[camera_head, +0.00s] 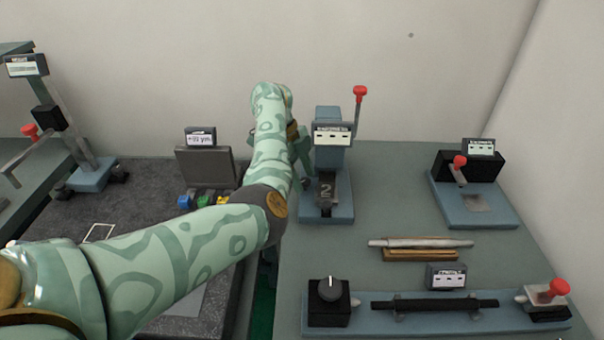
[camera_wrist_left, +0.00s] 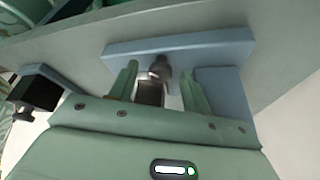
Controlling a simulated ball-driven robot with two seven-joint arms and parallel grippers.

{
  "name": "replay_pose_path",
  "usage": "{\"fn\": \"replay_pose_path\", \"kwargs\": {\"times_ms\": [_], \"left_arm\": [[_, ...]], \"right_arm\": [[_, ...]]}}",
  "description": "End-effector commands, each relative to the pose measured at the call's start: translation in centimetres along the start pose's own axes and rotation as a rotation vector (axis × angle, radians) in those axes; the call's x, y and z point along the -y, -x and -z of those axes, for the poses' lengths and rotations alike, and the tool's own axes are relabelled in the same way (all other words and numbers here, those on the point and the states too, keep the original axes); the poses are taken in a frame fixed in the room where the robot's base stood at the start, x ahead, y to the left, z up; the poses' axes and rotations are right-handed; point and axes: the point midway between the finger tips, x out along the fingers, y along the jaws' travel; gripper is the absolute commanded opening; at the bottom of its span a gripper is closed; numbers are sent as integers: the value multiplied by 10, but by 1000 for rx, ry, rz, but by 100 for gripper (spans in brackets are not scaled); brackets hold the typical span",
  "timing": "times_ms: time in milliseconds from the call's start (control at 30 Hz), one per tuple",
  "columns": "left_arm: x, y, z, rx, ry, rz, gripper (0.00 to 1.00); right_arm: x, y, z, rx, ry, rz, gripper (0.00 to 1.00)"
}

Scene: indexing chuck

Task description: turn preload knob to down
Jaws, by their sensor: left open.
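My left gripper (camera_head: 303,165) is at the left side of the upright blue-grey device (camera_head: 331,115) with a plate marked 2. In the left wrist view my left gripper (camera_wrist_left: 160,75) is open, with a small dark knob (camera_wrist_left: 158,67) between its two green fingers; contact cannot be told. In the head view that knob is mostly hidden by the gripper. Another black knob (camera_head: 330,288) with a white pointer line sits on a black box at the front; its line points roughly up in the picture. Labels are too small to read, so I cannot tell which knob is the preload one.
A red-tipped lever (camera_head: 360,95) rises at the device's right. A long fixture with a dark bar (camera_head: 435,304) lies in front, a grey rod on a wooden block (camera_head: 420,248) behind it. Another red-knobbed device (camera_head: 472,190) stands right. The grey table (camera_head: 390,180) is clear between them.

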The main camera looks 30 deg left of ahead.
Motion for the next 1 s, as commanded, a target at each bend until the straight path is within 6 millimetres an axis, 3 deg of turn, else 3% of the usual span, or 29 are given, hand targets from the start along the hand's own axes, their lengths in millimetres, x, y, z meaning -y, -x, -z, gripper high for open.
{"fn": "replay_pose_path", "kwargs": {"times_ms": [167,500,700,1000], "left_arm": [[0,16,2,-1,-1,3,48],[0,108,2,0,-1,6,48],[0,147,1,-1,0,3,48],[0,163,-1,0,0,-1,48]], "right_arm": [[-1,8,2,-5,0,-2,29],[-4,46,13,-27,0,-9,29],[-5,60,16,-35,0,-11,29],[-6,64,17,-37,-1,-12,29]]}}
